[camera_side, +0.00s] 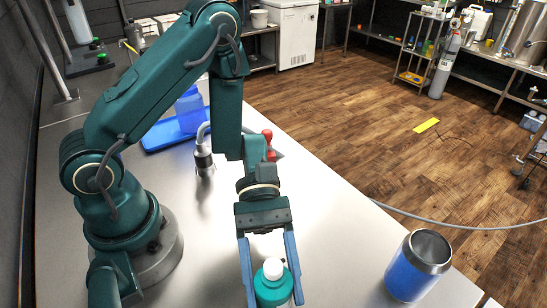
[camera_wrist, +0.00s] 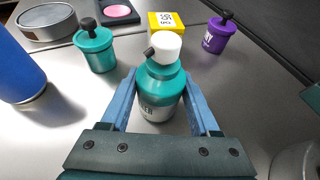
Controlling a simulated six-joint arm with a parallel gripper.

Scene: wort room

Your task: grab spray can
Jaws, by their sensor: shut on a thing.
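The spray can (camera_side: 271,293) is a teal bottle with a white top, standing upright at the bottom edge of the side view. It shows in the wrist view (camera_wrist: 162,97) with a white nozzle head and a pale label low on its body. My gripper (camera_side: 275,300) has its two blue fingers on either side of the can. In the wrist view my gripper (camera_wrist: 161,78) is shut on the can's body. The can's base is cut off in the side view and partly hidden in the wrist view.
A blue metal cup (camera_side: 405,275) stands to the right. A teal jar (camera_wrist: 97,47), a yellow box (camera_wrist: 165,22) and a purple jar (camera_wrist: 218,36) stand beyond the can. A grey round tin (camera_wrist: 47,20) is at upper left. A blue tray (camera_side: 160,138) lies farther back.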

